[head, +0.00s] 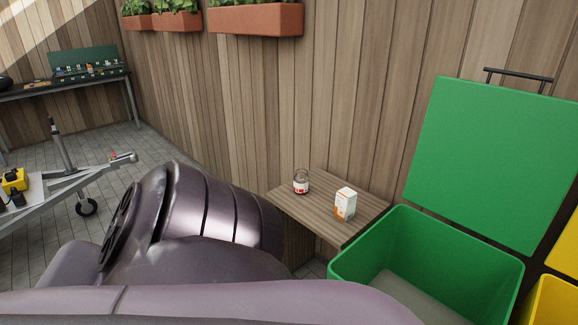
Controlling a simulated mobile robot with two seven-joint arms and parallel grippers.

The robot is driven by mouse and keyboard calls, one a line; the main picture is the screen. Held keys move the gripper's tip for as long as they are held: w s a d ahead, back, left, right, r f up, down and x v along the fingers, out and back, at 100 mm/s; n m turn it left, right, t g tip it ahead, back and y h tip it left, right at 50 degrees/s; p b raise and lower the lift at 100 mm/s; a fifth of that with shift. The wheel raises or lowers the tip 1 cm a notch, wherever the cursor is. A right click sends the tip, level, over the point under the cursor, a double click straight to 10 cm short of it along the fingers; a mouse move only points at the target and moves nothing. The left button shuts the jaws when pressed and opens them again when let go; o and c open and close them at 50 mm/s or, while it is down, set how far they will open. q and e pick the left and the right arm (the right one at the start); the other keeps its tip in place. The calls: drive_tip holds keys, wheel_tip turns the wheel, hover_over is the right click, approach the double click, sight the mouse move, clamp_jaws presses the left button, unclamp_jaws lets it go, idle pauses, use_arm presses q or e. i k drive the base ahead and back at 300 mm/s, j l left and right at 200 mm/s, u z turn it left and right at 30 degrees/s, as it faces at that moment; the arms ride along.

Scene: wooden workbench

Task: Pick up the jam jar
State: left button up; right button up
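The jam jar (301,182) is a small clear glass jar with a red and white label. It stands upright on a small wooden table (325,211) against the plank wall. A white and orange box (345,204) stands to its right and nearer to me, apart from the jar. A large purple-grey arm part of mine fills the lower left and bottom of the view, left of and below the table. Neither of my grippers shows in the head view.
An open green bin (434,235) with its lid (492,160) raised stands right of the table. A yellow bin (553,301) is at the right edge. A trailer frame (62,187) and a workbench (62,87) are at the left. Planters (256,19) hang on the wall.

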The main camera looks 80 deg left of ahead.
sight(301, 179)
drive_tip(key=u, duration=2.4)
drive_tip(key=k, duration=0.6)
drive_tip(key=z, duration=1.2)
drive_tip(key=i+j, duration=0.15)
drive_tip(key=j, duration=0.25)
drive_tip(key=i+j, duration=0.1)
drive_tip(key=j, duration=0.3)
drive_tip(key=i+j+z, duration=0.1)
drive_tip(key=j, duration=0.3)
drive_tip(key=i+j, duration=0.15)
drive_tip(key=j, duration=0.25)
drive_tip(key=i+j, duration=0.1)
drive_tip(key=j, duration=0.35)
drive_tip(key=i+j, duration=0.1)
drive_tip(key=j, duration=0.3)
drive_tip(key=i+z, duration=0.05)
